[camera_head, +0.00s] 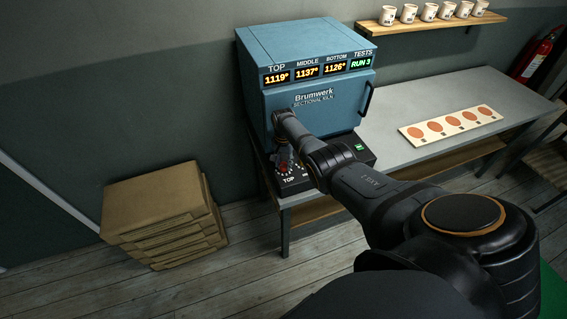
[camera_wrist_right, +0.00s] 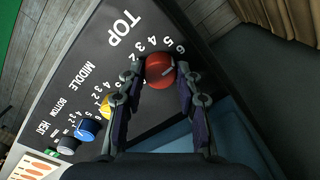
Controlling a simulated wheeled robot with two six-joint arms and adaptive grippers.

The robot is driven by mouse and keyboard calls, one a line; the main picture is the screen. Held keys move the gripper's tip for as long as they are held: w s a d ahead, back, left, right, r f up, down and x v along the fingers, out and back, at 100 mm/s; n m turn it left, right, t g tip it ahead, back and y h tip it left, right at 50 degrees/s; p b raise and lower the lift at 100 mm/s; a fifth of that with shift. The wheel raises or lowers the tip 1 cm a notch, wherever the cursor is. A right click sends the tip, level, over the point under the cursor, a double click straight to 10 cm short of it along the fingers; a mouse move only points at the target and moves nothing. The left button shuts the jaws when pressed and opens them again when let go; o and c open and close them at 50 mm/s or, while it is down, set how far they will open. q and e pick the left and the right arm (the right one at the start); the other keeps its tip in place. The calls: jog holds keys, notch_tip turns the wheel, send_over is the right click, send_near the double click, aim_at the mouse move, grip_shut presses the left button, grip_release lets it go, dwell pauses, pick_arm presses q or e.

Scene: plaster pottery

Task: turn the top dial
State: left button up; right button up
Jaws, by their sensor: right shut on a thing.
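The blue kiln (camera_head: 290,45) stands on the grey bench. Its displays read TOP 1119°, MIDDLE 1137°, BOTTOM 1126° and TESTS RUN 3. The black control panel (camera_head: 318,172) sits in front, below its door. The red top dial (camera_wrist_right: 159,69) has a white pointer line directed up and right, towards the 6 side; I cannot read its exact setting. My right gripper (camera_wrist_right: 159,76) is shut on the red dial, one finger on each side. In the head view, the right gripper (camera_head: 284,160) reaches down to the TOP end of the panel. My left gripper is not in view.
In the wrist view, a yellow dial (camera_wrist_right: 107,104) and a blue dial (camera_wrist_right: 87,129) lie along the panel. A strip with orange discs (camera_head: 440,139) lies on the bench (camera_head: 405,105). White cups (camera_head: 409,13) stand on a shelf.

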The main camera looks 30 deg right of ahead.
aim_at(284, 165)
jog(key=o, duration=1.2)
jog(key=shift+c, duration=0.2)
jog(key=shift+r, duration=0.1)
notch_tip(284, 165, up, 12)
